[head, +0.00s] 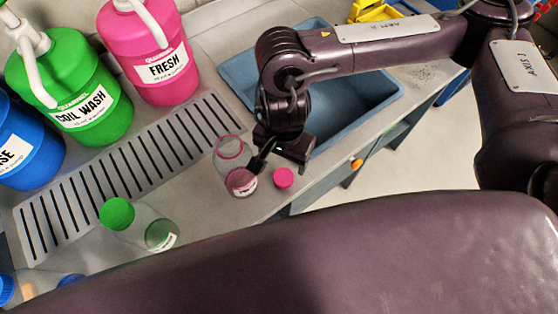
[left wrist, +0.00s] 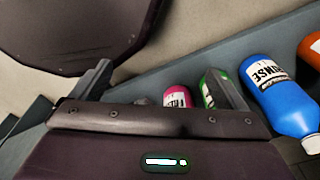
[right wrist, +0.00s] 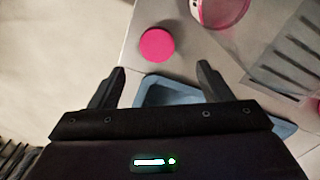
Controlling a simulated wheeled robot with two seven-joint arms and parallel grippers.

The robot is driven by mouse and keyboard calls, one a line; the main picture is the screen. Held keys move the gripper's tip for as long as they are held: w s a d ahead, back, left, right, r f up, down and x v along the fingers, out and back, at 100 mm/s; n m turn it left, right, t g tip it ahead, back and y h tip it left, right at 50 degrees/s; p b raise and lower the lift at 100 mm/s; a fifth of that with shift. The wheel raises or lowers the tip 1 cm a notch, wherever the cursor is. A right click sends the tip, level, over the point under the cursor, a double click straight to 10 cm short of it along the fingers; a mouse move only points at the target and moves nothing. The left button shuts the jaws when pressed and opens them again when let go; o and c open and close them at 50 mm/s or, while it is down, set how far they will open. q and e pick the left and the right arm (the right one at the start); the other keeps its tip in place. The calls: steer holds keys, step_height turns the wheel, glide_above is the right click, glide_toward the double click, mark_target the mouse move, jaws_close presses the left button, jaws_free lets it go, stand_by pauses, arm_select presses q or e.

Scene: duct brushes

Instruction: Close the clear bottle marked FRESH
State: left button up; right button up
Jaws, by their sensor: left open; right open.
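The clear bottle (head: 234,160) stands upright on the counter with no cap on it. Its rim looks pink, and pink liquid and a small, unreadable label show low on it. Part of it shows at the top of the right wrist view (right wrist: 218,10). A round pink cap (head: 283,178) lies on the counter just right of it, also in the right wrist view (right wrist: 156,45). My right gripper (right wrist: 160,76) is open and empty above the counter, with the cap ahead of its fingers. My left gripper (left wrist: 160,84) is open and empty, outside the head view.
A green-capped bottle (head: 145,226) stands left on the counter. A slotted drain strip (head: 130,165) runs behind the bottles. Pink FRESH (head: 150,45), green COIL WASH (head: 75,85) and blue (head: 25,150) jugs line the back. A blue sink (head: 345,115) lies behind my right arm.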

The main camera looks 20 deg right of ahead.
mark_target(284, 176)
steer(key=shift+s, duration=0.45)
steer(key=shift+w+f, duration=0.15)
steer(key=shift+f, duration=1)
steer(key=shift+f+p, duration=0.25)
steer(key=shift+p, duration=0.05)
step_height(284, 176, down, 4)
steer(key=shift+d+r+p, duration=0.1)
steer(key=shift+r+p, duration=0.05)
steer(key=shift+p, duration=0.75)
steer(key=shift+w+f, duration=0.1)
steer(key=shift+f, duration=0.5)
arm_select(q)
steer(key=shift+s+r, duration=0.35)
steer(key=shift+r, duration=0.25)
steer(key=shift+s+r, duration=0.35)
steer(key=shift+r, duration=0.2)
